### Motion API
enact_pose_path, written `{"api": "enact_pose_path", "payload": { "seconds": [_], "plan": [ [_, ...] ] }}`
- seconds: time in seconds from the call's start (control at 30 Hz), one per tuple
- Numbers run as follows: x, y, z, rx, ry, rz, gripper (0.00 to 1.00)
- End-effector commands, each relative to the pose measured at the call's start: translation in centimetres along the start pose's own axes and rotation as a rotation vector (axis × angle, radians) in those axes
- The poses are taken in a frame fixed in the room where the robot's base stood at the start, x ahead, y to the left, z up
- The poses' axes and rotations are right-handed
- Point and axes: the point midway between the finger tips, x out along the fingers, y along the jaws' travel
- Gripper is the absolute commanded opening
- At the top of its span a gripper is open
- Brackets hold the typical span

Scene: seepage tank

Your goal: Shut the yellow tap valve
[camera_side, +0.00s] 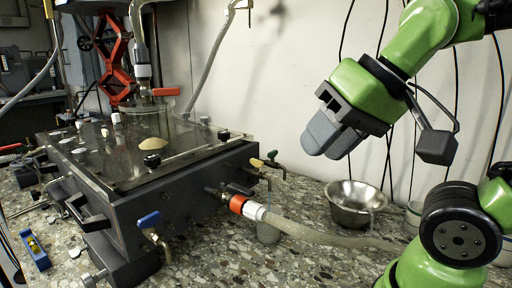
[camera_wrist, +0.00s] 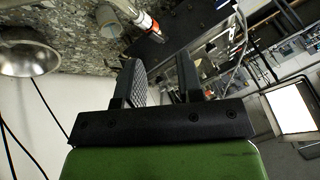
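The yellow tap valve (camera_side: 257,163) is a small lever on the right side wall of the dark tank (camera_side: 160,195), seen in the side view. I cannot make out the yellow tap in the wrist view.
A blue-handled tap (camera_side: 149,220) is at the tank's front corner. A red-collared hose (camera_side: 300,230) runs right from the tank, below the yellow tap. A metal bowl (camera_side: 352,203) stands on the stone top, also in the wrist view (camera_wrist: 28,55). A glass cylinder (camera_side: 147,122) stands on the tank.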

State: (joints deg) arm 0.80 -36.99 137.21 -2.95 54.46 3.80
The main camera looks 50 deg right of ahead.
Motion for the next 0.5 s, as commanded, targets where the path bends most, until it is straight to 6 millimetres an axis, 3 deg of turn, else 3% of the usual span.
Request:
{"api": "enact_pose_path", "payload": {
  "seconds": [0.27,0.5],
  "plan": [
    [2.8,-0.1,-9.3,0.324,-0.087,0.230,0.34],
    [8.5,2.6,-16.4,0.651,-0.088,0.471,0.34]
  ]
}}
